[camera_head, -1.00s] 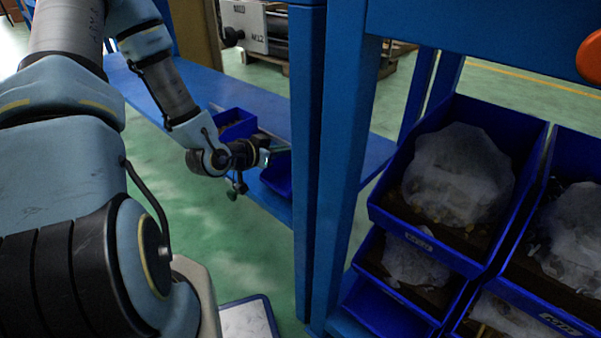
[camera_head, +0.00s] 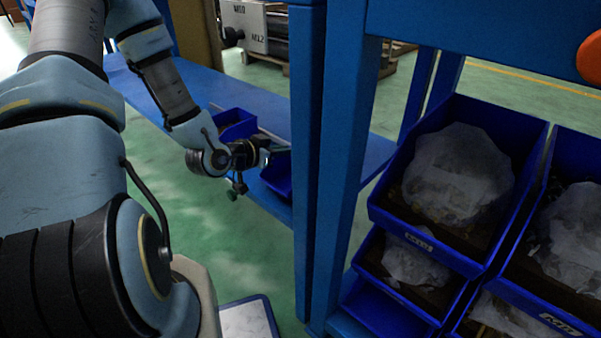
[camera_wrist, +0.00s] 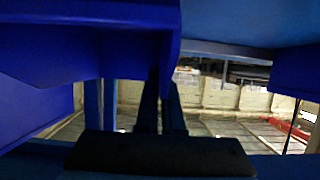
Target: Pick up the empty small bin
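A small blue bin (camera_head: 276,179) stands on the blue shelf behind the upright post, which hides its right part. I cannot see into it clearly. My gripper (camera_head: 278,151) is at this bin's upper edge, pointing right. In the wrist view, my gripper's two dark fingers (camera_wrist: 162,95) are close together, with the lower edge of a blue bin wall (camera_wrist: 167,50) between their tips. The fingers look shut on that wall. The bin fills the upper left of the wrist view.
Another small blue bin (camera_head: 236,124) with dark contents stands on the shelf (camera_head: 262,107) just left of my gripper. A blue post (camera_head: 307,180) rises close on the right. Large blue bins (camera_head: 420,238) with bagged parts fill the rack at right.

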